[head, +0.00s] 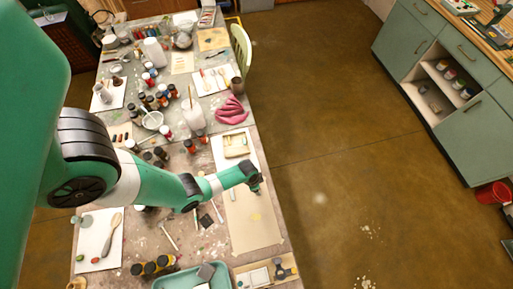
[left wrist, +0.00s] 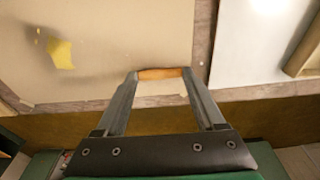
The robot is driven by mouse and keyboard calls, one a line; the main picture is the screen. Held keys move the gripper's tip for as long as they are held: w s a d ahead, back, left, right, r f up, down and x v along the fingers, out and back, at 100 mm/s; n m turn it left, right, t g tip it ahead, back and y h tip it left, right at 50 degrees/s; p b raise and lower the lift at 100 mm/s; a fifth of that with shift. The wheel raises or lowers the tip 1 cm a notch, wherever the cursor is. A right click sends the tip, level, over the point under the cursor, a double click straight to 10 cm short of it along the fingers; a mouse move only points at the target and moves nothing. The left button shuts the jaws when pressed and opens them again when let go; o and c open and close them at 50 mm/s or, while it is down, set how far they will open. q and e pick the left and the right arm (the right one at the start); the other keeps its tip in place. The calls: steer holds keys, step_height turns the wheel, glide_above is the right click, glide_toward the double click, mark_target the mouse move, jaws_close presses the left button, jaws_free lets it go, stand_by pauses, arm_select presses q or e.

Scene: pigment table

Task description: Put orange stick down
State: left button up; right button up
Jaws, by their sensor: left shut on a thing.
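My left gripper (head: 257,188) is over the right side of the table, above the upper part of a tan paper sheet (head: 262,236). In the left wrist view, its two fingers (left wrist: 161,74) are shut on a short orange stick (left wrist: 160,73), which lies crosswise between the fingertips. The tan sheet (left wrist: 110,30) fills much of that view behind the stick and has a yellow patch (left wrist: 61,53) on it. I cannot tell whether the stick touches the sheet. In the head view the stick is too small to make out. My right gripper is not in view.
A white sheet (left wrist: 247,45) lies beside the tan one, with a wooden item at its edge. A teal tray (head: 171,283) stands at the near edge. The floor (head: 340,190) to the right is open.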

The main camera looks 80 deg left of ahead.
arm_select(q)
steer(key=o, duration=0.8)
steer(key=shift+c, duration=0.2)
step_height(320, 180, up, 12)
steer(key=s+p, duration=0.2)
steer(key=p, duration=1)
steer(key=shift+w+r, duration=0.1)
steer(key=shift+w, duration=0.05)
